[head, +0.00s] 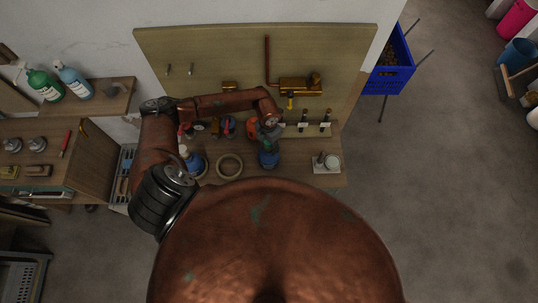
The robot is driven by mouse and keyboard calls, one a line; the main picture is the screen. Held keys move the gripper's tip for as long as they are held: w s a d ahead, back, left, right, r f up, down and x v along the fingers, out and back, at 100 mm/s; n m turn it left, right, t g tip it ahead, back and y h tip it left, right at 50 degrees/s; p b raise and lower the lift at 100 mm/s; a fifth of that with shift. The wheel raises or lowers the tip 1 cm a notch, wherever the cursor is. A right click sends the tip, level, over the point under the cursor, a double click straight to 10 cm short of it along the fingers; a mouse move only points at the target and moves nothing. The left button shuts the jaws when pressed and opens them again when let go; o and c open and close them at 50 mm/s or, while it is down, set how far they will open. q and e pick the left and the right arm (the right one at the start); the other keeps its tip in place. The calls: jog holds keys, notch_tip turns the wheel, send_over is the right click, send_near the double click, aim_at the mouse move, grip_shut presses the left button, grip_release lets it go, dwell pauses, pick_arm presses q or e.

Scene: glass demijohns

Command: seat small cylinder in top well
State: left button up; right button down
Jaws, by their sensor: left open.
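My left gripper (269,144) is open above the bench, at the end of my copper arm coming in from the left. It is just above a dark blue round object (268,160); whether they touch I cannot tell. A white tray (338,171) on the right of the bench holds a pale round jar (331,161) and a smaller upright piece (319,160). A wooden rack (316,133) holds slim dark upright pieces with pale labels. I cannot tell which piece is the small cylinder, and no top well can be made out. My right gripper is out of view.
A tan ring (230,166) and a blue-and-white item (193,162) lie on the bench (300,185). A wooden backboard (205,50) with brass fittings (301,85) rises behind. A blue crate (391,78) stands right. My copper body hides the bench front.

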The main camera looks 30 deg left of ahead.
pick_arm(q)
notch_tip(320, 180, down, 2)
jog(key=shift+f, duration=0.4)
jog(key=shift+c, duration=0.2)
jog(key=c, duration=1.2)
grip_shut()
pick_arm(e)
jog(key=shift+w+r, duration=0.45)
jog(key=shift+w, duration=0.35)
pick_arm(q)
jog(key=shift+w+r, duration=0.1)
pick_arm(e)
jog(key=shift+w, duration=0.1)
